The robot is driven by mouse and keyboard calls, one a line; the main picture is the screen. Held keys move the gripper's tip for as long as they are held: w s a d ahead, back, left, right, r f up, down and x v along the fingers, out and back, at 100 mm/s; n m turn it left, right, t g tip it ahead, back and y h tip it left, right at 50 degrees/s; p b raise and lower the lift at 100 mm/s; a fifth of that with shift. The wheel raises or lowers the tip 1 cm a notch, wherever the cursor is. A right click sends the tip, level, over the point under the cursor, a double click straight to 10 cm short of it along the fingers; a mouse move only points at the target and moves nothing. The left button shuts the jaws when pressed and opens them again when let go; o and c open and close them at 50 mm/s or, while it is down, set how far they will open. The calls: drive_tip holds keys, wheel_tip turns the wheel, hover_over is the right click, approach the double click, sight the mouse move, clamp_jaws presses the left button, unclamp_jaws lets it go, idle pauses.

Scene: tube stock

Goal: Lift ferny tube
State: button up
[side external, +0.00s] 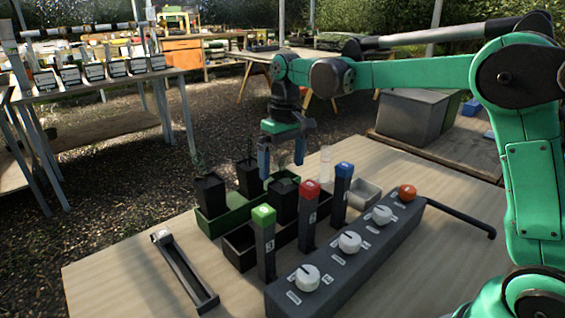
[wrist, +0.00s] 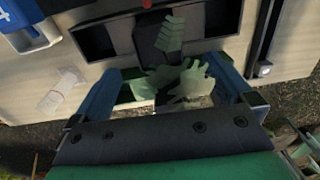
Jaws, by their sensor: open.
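Several black plant tubes stand in trays in the side external view: a front-left tube (side external: 210,197), a back tube (side external: 248,180) and a tube (side external: 284,203) toward the right. In the wrist view, a stem with paired narrow leaflets (wrist: 170,35) looks the most fern-like; it rises from a dark tube near the top middle. A plant with broad lobed leaves (wrist: 180,82) lies closer, between my fingers. I cannot tell which side-view tube is the ferny one. My gripper (side external: 282,158) is open, pointing down above the tubes; its blue fingers show in the wrist view (wrist: 165,72), apart.
A green tray (side external: 212,227) and a black tray (side external: 238,262) hold the tubes. Tall posts with green (side external: 264,214), red (side external: 311,188) and blue (side external: 344,169) tops stand close by. A dark box with white knobs (side external: 349,241) lies in front.

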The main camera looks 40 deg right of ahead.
sight(282, 183)
drive_tip(key=shift+a+f, duration=0.1)
drive_tip(key=shift+f, duration=2.75)
clamp_jaws()
